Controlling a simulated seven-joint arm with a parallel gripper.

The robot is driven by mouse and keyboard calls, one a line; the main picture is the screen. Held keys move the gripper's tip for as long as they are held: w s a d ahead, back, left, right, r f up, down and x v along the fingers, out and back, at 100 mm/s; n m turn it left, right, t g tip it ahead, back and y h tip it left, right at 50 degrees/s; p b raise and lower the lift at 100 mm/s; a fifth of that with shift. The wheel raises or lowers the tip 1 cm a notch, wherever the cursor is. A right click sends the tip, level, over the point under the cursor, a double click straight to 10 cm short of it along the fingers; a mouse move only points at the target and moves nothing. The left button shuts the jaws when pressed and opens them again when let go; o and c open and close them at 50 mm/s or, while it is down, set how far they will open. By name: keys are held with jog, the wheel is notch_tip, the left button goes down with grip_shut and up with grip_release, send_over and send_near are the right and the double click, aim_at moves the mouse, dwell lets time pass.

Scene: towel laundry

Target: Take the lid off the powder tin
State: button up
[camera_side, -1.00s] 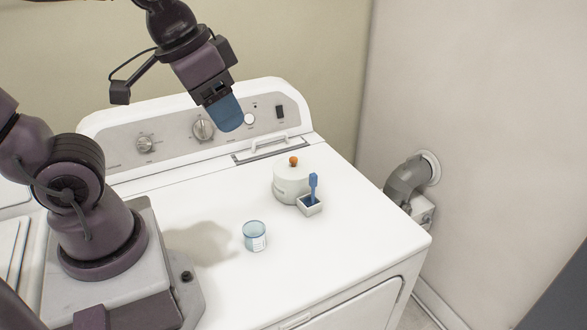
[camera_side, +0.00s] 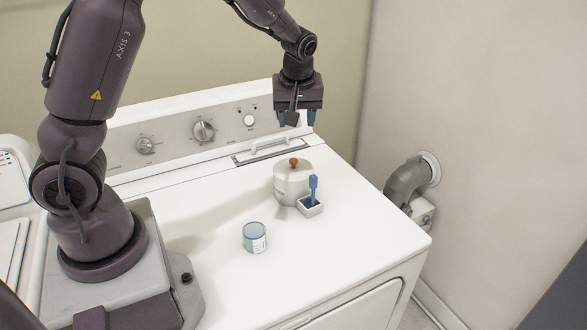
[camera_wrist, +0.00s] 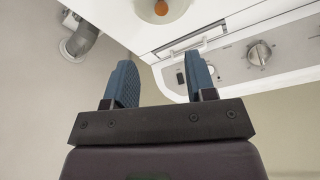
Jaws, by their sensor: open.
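The powder tin (camera_side: 290,188) is a round, pale tin standing on the white machine top. Its lid (camera_side: 284,168) is on it, with an orange knob (camera_side: 294,162) at the centre. In the wrist view the lid (camera_wrist: 146,9) and its orange knob (camera_wrist: 161,6) show at the top edge, partly cut off. My gripper (camera_side: 297,122) hangs above and behind the tin, with its blue fingers apart and pointing down. The fingers (camera_wrist: 163,82) also show open and empty in the wrist view.
A small square holder (camera_side: 311,210) with a blue scoop or brush (camera_side: 313,186) stands right against the tin's front right side. A clear blue cup (camera_side: 255,238) stands nearer the front. The control panel (camera_side: 178,133) rises behind. The front right of the top is clear.

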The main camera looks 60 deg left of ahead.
aim_at(294, 160)
jog(key=x, duration=1.2)
jog(key=shift+s+d+f, duration=0.1)
jog(key=shift+s+f, duration=0.05)
jog(key=shift+f, duration=0.3)
grip_shut()
